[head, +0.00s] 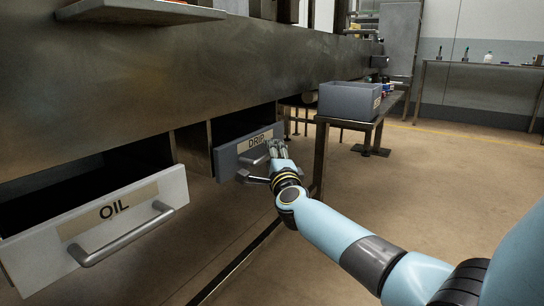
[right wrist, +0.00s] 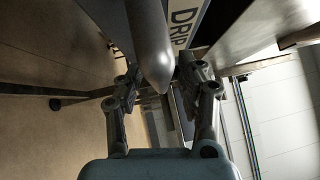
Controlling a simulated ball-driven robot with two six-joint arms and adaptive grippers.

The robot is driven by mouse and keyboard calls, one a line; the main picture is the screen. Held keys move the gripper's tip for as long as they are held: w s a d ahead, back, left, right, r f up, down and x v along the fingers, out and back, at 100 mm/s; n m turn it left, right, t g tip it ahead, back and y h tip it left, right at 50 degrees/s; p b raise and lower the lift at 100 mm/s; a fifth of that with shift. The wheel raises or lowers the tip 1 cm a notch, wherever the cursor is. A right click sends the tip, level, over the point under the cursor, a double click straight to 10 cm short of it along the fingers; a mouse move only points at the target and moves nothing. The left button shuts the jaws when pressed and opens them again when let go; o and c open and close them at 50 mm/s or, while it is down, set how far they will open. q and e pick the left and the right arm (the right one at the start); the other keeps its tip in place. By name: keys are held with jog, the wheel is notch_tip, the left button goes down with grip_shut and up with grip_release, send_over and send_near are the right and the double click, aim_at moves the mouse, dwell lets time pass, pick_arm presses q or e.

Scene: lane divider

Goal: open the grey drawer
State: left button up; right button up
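The grey drawer (head: 228,160), labelled DRIP, sits under the dark metal bench, right of a white drawer; a dark gap shows above its front. Its bar handle (head: 254,160) is partly hidden by my right gripper (head: 264,164). In the right wrist view the handle (right wrist: 152,45) lies between the fingers of the right gripper (right wrist: 158,80), which stand apart on either side of it. I cannot tell whether a finger touches it. The label (right wrist: 182,22) shows beyond. My left gripper is not in view.
The white OIL drawer (head: 30,255) stands out from the bench at lower left, with its own bar handle (head: 125,236). A grey bin (head: 345,100) sits on a side table behind the right gripper. Floor (head: 440,190) at right is clear.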

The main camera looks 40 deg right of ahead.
grip_shut()
jog(key=shift+s, duration=0.1)
dwell(0.3)
jog(key=shift+s, duration=0.15)
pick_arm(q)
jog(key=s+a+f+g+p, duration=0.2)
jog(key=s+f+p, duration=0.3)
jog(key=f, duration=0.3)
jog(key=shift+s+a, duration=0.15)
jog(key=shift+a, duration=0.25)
pick_arm(e)
jog(key=s+d, duration=0.3)
jog(key=s, duration=0.5)
jog(key=s+d, duration=0.4)
jog(key=s, duration=0.5)
jog(key=shift+s+f, duration=0.2)
jog(key=shift+s, duration=0.05)
jog(key=shift+d, duration=0.1)
